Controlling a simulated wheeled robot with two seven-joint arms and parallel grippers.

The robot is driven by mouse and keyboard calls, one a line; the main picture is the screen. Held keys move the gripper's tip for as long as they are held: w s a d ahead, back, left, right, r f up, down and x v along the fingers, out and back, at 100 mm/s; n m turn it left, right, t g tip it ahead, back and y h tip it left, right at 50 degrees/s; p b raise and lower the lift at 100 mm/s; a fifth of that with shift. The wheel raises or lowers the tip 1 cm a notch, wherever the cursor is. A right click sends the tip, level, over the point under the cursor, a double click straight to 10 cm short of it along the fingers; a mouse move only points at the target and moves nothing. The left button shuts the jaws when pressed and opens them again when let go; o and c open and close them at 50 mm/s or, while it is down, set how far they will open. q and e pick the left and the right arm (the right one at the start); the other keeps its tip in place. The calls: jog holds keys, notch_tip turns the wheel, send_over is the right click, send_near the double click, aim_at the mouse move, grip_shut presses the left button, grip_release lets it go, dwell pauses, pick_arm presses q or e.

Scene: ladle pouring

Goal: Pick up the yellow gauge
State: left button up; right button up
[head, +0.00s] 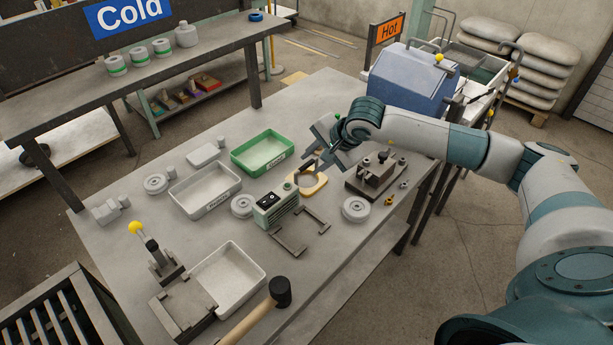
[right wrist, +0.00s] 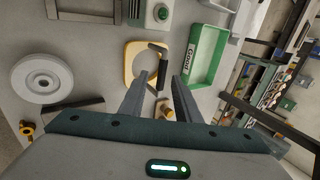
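The yellow gauge (head: 311,191), a flat yellow plate with a large round opening and a black handle, lies on the grey table. In the right wrist view the gauge (right wrist: 129,62) lies just beyond my fingertips, slightly to the left. My right gripper (head: 309,165) is above the table beside the gauge in the head view. In the right wrist view its two fingers (right wrist: 162,78) are spread apart, with nothing held between them. My left gripper is not in view.
A green tray (head: 237,158) and a grey machine with a green button (head: 263,217) stand close to the gauge. A dark metal fixture (head: 364,186) is to the right. Grey discs, white trays and a hammer (head: 281,292) occupy other parts of the table.

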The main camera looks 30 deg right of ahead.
aim_at(307, 165)
jog(key=shift+p+x, duration=0.85)
jog(key=shift+p, duration=0.15)
jog(key=shift+p+x, duration=0.5)
jog(key=shift+x, duration=0.55)
jog(key=shift+w+f, duration=0.5)
jog(key=shift+c, duration=0.6)
grip_shut()
